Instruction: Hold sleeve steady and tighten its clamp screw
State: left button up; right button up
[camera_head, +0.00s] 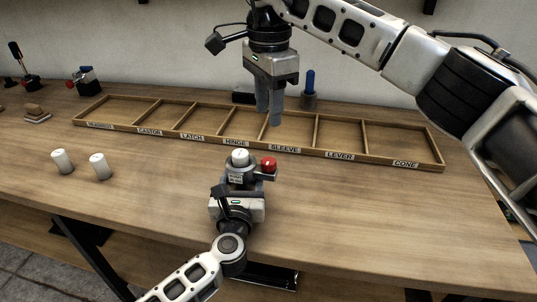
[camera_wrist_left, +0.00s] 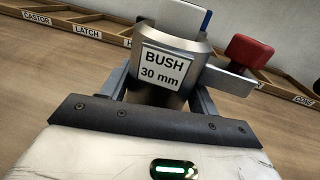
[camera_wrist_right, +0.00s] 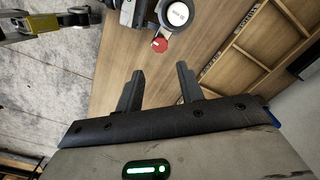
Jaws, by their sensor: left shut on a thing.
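The grey metal sleeve (camera_head: 237,176), labelled BUSH 30 mm, stands upright near the table's front with a white cylinder (camera_head: 240,157) in its top. My left gripper (camera_head: 237,190) is shut on the sleeve from the front; the sleeve sits between its fingers in the left wrist view (camera_wrist_left: 168,65). The clamp screw with a red head (camera_head: 269,163) sticks out on the sleeve's right side; it also shows in the left wrist view (camera_wrist_left: 250,50). My right gripper (camera_head: 270,110) points down, empty, above the tray behind the sleeve. Its fingers are apart in the right wrist view (camera_wrist_right: 158,85).
A long wooden tray (camera_head: 201,134) with labelled compartments lies behind the sleeve. Two white cylinders (camera_head: 62,161) (camera_head: 100,166) stand at left. A blue-handled tool (camera_head: 310,82) stands behind the tray. The table right of the sleeve is clear.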

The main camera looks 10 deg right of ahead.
aim_at(269, 161)
jog(key=shift+n, duration=0.3)
notch_tip(269, 161, down, 12)
jog(key=shift+r, duration=0.1)
jog(key=c, duration=0.7)
